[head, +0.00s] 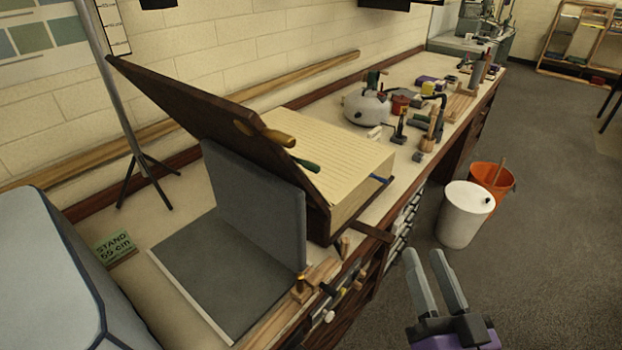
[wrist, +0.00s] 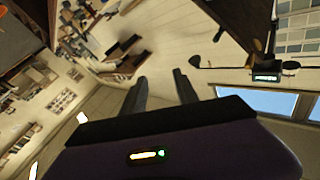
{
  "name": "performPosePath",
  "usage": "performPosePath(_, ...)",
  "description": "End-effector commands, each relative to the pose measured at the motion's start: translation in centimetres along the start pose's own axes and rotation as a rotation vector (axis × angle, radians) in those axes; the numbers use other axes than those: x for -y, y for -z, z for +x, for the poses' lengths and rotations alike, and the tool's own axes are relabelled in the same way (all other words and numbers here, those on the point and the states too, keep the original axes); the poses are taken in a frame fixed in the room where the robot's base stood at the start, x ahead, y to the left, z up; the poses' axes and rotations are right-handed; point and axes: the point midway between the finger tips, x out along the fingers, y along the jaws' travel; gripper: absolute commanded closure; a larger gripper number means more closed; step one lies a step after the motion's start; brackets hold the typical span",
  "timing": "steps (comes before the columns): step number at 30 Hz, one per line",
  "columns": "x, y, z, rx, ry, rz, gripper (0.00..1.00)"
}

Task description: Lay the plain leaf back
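A plain grey leaf (head: 262,210) stands nearly upright on the bench, rising from the right side of a flat grey panel (head: 215,275). Just behind it a dark wooden board (head: 195,105) leans tilted up to the left, against or close to a thick block with a lined cream top (head: 335,150). I cannot tell whether the board touches the leaf. My gripper (head: 425,258) is open and empty, in front of the bench over the floor, right of and apart from the leaf. Its two fingers also show apart in the wrist view (wrist: 158,82).
Small tools with wooden and metal handles (head: 325,290) line the bench's front edge. A white kettle-like pot (head: 366,107) and several bottles stand further along. A white bin (head: 464,215) and an orange bucket (head: 492,178) stand on the floor.

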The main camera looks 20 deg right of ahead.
Motion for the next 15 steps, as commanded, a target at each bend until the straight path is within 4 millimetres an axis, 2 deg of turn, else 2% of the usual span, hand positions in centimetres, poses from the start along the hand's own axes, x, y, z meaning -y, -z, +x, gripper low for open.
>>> performPosePath(1, -0.4, 0.1, 1.8, -0.025, 0.006, 0.026, 0.64)
performPosePath(3, -0.5, 0.6, 4.0, -0.042, 0.02, 0.062, 0.64)
performPosePath(8, -0.2, 2.1, 8.8, -0.059, 0.082, 0.137, 0.64)
performPosePath(15, 2.0, 5.1, 14.5, -0.024, 0.245, 0.2, 0.64)
